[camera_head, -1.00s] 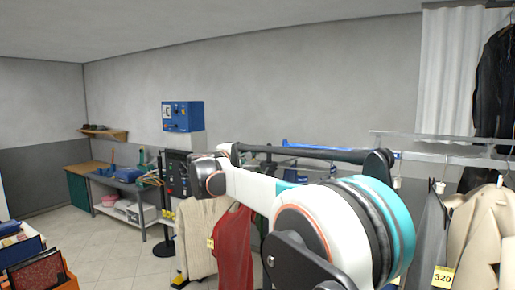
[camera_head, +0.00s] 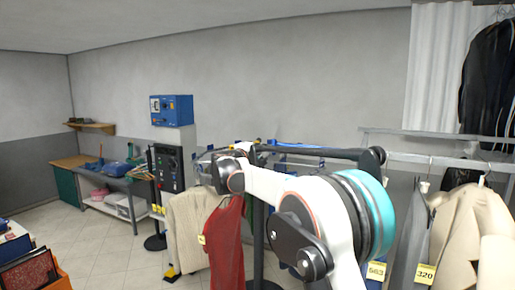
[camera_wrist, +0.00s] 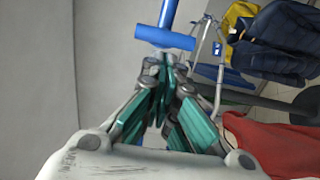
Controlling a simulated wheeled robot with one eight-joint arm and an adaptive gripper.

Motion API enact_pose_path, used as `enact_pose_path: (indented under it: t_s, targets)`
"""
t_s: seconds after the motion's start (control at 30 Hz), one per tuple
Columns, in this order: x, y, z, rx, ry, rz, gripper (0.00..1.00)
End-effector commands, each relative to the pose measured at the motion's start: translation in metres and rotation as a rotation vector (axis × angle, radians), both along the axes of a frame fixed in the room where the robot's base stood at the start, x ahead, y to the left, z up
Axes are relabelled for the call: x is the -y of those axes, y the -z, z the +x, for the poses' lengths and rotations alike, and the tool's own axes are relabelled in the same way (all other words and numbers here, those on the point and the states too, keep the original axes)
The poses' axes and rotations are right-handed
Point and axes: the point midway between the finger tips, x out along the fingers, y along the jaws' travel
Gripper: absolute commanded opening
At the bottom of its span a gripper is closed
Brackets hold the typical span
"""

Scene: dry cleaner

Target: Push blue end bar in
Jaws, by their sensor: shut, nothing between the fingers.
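The blue end bar (camera_wrist: 165,38) shows in the wrist view as a short crossbar on a blue stem that runs up out of the picture. My gripper (camera_wrist: 168,66), with teal fingers, is shut and empty. Its tips appear just below the crossbar in the picture; I cannot tell whether they touch it. In the head view my own arm covers much of the rail area, and I cannot make out the fingertips or the end bar clearly.
A red garment (camera_head: 223,245) and a cream garment (camera_head: 187,228) hang near my arm. Beige coats (camera_head: 462,235) hang at the right. A dark jacket (camera_wrist: 275,42) hangs right of my gripper. A blue wall box (camera_head: 172,110) is behind. Floor (camera_head: 95,235) at left is clear.

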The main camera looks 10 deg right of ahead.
Motion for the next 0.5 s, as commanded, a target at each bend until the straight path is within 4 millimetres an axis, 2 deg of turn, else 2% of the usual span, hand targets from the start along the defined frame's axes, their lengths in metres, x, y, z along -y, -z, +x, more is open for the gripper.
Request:
enact_pose_path:
  t_s: [0.33, 0.5]
  targets:
    - [0.002, 0.0, -0.002, 0.0, 0.0, 0.0, 0.0]
    - [0.016, 0.002, -0.012, 0.0, 0.001, 0.0, 0.0]
